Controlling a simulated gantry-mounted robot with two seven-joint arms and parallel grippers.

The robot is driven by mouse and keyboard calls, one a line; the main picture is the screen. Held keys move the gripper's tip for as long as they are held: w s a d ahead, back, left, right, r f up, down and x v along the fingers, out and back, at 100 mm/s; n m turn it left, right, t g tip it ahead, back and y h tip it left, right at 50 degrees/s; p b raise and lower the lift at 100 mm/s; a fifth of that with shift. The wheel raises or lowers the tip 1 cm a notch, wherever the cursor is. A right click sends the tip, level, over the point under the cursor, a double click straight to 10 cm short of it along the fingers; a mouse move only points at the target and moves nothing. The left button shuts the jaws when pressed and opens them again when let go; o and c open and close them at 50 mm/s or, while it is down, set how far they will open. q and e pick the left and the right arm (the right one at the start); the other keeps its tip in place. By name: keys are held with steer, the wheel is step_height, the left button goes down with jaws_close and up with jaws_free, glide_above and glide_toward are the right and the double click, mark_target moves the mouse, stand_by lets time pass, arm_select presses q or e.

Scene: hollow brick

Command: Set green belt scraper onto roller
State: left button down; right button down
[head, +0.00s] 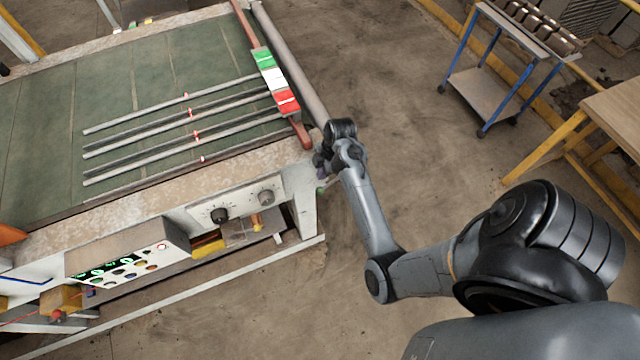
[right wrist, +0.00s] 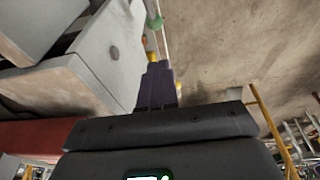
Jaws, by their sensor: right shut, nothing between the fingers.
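The roller (head: 292,65) is a long grey cylinder along the right edge of the green conveyor bed. A small green piece (head: 321,190) shows just below my right gripper, beside the machine's end corner. In the right wrist view a green piece (right wrist: 154,21) on a pale rod lies beyond my fingertips; I cannot tell for sure that it is the belt scraper. My right gripper (head: 322,172) is at the near end of the roller, partly hidden by its wrist. Its dark purple fingers (right wrist: 157,68) are together and empty, apart from the green piece. My left gripper is out of view.
A red-brown bar with a green, white and red block (head: 272,76) runs beside the roller. Several grey rods (head: 190,113) lie on the bed. A control panel (head: 120,262) is at the near side. A blue-framed cart (head: 490,75) and wooden table (head: 615,110) stand right. The floor between is clear.

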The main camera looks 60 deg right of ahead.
glide_above(320, 189)
steer(key=x, duration=0.5)
steer(key=s+x, duration=0.1)
steer(key=x, duration=0.2)
steer(key=shift+s+d+f, duration=0.15)
steer(key=shift+d, duration=0.15)
steer(key=shift+d+f, duration=0.15)
steer(key=shift+f, duration=0.5)
